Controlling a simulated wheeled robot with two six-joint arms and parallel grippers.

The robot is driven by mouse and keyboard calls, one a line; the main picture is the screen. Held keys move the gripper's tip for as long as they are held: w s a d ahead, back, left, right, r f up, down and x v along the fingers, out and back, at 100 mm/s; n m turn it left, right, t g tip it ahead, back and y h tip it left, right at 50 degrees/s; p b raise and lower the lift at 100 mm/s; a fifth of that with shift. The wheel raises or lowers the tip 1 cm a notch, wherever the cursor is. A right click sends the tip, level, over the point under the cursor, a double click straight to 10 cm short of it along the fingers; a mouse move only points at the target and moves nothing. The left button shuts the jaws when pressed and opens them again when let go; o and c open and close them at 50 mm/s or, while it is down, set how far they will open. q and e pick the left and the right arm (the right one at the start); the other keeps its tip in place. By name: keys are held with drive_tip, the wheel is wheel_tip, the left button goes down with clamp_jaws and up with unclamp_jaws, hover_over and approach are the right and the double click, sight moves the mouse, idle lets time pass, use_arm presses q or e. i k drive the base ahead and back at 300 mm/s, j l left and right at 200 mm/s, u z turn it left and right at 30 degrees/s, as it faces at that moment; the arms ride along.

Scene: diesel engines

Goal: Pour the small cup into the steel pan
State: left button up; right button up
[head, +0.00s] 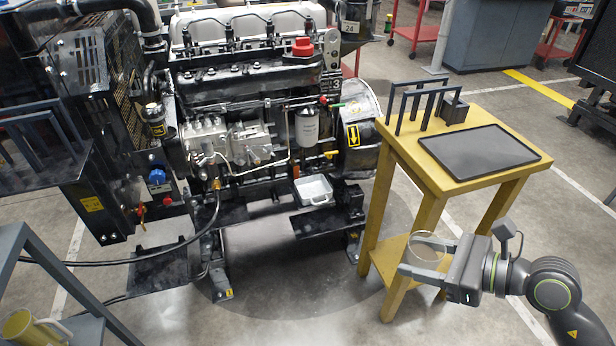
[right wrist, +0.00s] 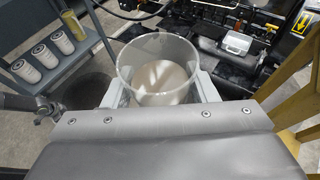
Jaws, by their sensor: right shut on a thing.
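The small clear cup (head: 428,247) is upright between the fingers of my right gripper (head: 424,260), in front of the yellow stand. The right wrist view shows the cup (right wrist: 157,78) from above, with a finger on each side. Its inside looks pale; I cannot tell how full it is. The small steel pan (head: 314,190) sits low at the front of the engine, left of the cup and apart from it. The pan (right wrist: 237,44) is also beyond the cup in the right wrist view. My left gripper is not in the head view.
The yellow stand (head: 455,188) carries a black tray (head: 480,152) and a dark rack. The engine (head: 250,100) fills the back left. A grey cart (right wrist: 60,72) with white filters shows in the right wrist view. Floor between the engine and stand is clear.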

sight(313, 190)
drive_tip(key=i+j, duration=0.45)
drive_tip(key=i, duration=0.15)
drive_tip(key=i+j+z, duration=0.1)
drive_tip(key=i+j, duration=0.35)
drive_tip(key=i, duration=0.15)
